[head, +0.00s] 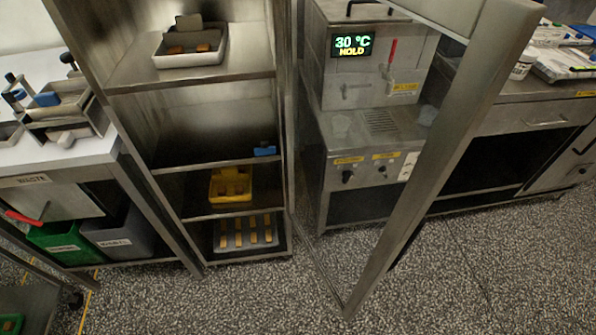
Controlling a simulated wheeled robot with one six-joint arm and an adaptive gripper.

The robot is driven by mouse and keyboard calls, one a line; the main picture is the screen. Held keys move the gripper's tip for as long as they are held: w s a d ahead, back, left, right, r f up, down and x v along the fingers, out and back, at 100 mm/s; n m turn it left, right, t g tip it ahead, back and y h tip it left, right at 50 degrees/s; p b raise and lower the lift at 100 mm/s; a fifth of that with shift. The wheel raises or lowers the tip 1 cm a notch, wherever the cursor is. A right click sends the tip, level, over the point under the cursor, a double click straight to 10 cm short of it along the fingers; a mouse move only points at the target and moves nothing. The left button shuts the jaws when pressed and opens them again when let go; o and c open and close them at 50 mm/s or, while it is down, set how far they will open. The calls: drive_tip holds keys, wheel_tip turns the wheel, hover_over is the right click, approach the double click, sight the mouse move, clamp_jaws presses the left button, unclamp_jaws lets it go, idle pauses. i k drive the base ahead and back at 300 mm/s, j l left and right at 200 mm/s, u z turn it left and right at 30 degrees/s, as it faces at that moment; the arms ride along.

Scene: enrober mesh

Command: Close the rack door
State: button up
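The steel rack (122,76) stands left of centre with its front open. The rack door has a metal frame (430,168) around what looks like a clear pane. It stands open, swung out from the rack's right side towards me. Its free edge is the thick slanted post right of centre, and its lower corner is near the floor. No handle can be made out on it. My gripper is not in view.
Rack shelves hold a tray (161,59) with brown pieces, a blue item (265,151), a yellow tray (230,203) and a lower tray (222,241) of bars. A machine (321,79) shows behind the door. Speckled floor (240,300) in front is clear.

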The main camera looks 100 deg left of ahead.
sight(498, 32)
drive_tip(key=i+j+u, duration=0.1)
drive_tip(key=i+u, duration=0.7)
drive_tip(key=i+l+u, duration=0.1)
drive_tip(key=i+u, duration=0.35)
drive_tip(key=u, duration=0.35)
drive_tip(key=i+l+u, duration=0.1)
drive_tip(key=u, duration=0.35)
drive_tip(key=i+l+u, duration=0.1)
drive_tip(key=u, duration=0.3)
drive_tip(key=l+u, duration=0.25)
drive_tip(key=u, duration=0.2)
drive_tip(key=i+l+u, duration=0.1)
drive_tip(key=u, duration=0.35)
drive_tip(key=i+l+u, duration=0.15)
drive_tip(key=u, duration=0.35)
drive_tip(key=l+u, duration=0.15)
drive_tip(key=u, duration=0.3)
drive_tip(key=i+l+u, duration=0.1)
drive_tip(key=l+u, duration=0.15)
drive_tip(key=u, duration=0.25)
drive_tip(key=k+l+u, duration=0.25)
drive_tip(key=k, duration=0.3)
drive_tip(key=l, duration=0.05)
